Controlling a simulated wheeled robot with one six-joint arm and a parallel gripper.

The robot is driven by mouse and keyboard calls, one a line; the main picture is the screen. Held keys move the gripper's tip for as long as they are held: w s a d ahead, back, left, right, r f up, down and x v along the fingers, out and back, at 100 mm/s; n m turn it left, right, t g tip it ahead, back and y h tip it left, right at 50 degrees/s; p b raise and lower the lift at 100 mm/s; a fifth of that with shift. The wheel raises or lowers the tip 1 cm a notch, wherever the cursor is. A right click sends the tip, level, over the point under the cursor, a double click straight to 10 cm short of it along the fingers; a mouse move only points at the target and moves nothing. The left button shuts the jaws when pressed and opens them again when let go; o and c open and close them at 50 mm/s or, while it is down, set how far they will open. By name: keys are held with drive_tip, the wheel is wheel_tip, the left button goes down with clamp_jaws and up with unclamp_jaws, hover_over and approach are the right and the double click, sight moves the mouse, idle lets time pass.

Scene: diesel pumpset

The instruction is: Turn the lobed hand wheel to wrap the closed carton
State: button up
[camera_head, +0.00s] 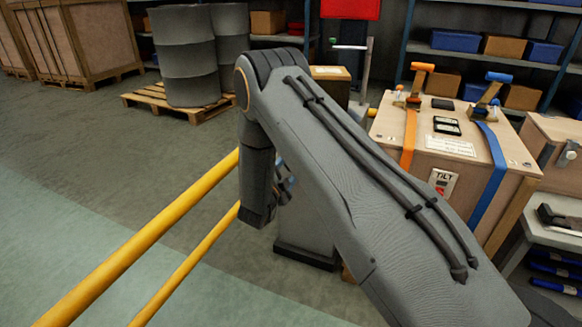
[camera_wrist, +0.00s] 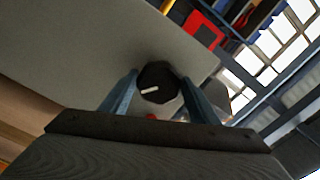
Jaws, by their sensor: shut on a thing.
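The hand wheel (camera_wrist: 157,82) shows in the wrist view as a dark, rounded knob with a white mark on its face. It sits against a plain grey panel (camera_wrist: 80,45). My gripper (camera_wrist: 158,90) has its two blue-grey fingers on either side of the wheel and is shut on it. In the head view, my gripper (camera_head: 284,184) is mostly hidden behind my arm, beside a grey cabinet (camera_head: 308,222), and the wheel cannot be made out. A brown box (camera_head: 331,73), perhaps the closed carton, shows partly behind my arm; its flaps are too small to judge.
Yellow rails (camera_head: 165,225) run along the left of the cabinet. A large crate (camera_head: 465,160) with orange and blue straps stands at the right. Grey drums (camera_head: 187,60) stand on a pallet (camera_head: 180,115) at the back left. The floor at the left is clear.

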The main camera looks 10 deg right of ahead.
drive_tip(key=shift+d, duration=0.15)
drive_tip(key=shift+s, duration=0.1)
drive_tip(key=o, duration=1)
drive_tip(key=shift+a, duration=0.2)
drive_tip(key=p+v, duration=0.1)
drive_tip(key=v, duration=0.6)
drive_tip(key=shift+s+a, duration=0.15)
drive_tip(key=shift+s, duration=0.1)
